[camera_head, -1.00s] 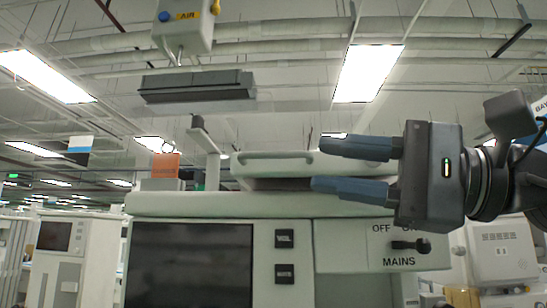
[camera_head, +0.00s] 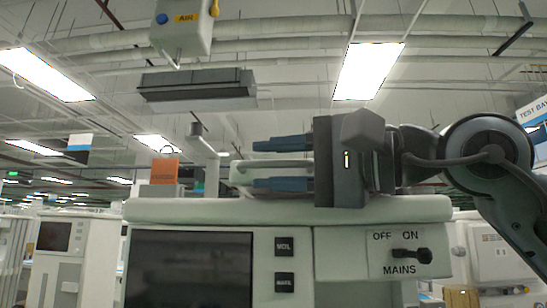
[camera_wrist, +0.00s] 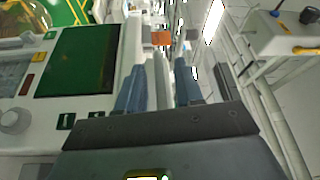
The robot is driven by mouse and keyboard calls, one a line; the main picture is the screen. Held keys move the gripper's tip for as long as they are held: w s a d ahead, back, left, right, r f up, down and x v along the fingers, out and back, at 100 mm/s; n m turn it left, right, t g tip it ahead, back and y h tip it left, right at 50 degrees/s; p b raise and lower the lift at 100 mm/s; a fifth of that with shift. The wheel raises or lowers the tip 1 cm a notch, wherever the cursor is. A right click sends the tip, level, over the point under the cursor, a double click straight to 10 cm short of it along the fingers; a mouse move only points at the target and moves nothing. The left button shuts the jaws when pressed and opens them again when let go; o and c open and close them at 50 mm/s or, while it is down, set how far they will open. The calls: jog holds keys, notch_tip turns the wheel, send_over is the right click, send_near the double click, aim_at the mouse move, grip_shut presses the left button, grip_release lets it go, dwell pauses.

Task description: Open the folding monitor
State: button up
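A flat white panel with a handle bar, which looks like the folding monitor (camera_head: 240,174), lies folded on the top of the anaesthesia cart (camera_head: 190,210). My gripper (camera_head: 283,163) is level at the panel, with its blue fingers pointing left. One finger is above the panel's edge and the other is lower, in front of it in the picture. The fingers are apart. In the wrist view, a thin white edge of the panel (camera_wrist: 160,80) shows between the two fingers, with gaps beside it. My gripper hides the panel's right part.
The cart front has a dark screen (camera_head: 190,268) and a MAINS switch (camera_head: 410,255). An orange box (camera_head: 165,172) and a post (camera_head: 211,172) stand behind. A grey box with an AIR label (camera_head: 182,25) hangs overhead. Another cart (camera_head: 62,255) stands at left.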

jog(key=shift+w+a, duration=0.1)
jog(key=shift+a, duration=0.05)
jog(key=shift+c, duration=0.3)
grip_shut()
dwell(0.3)
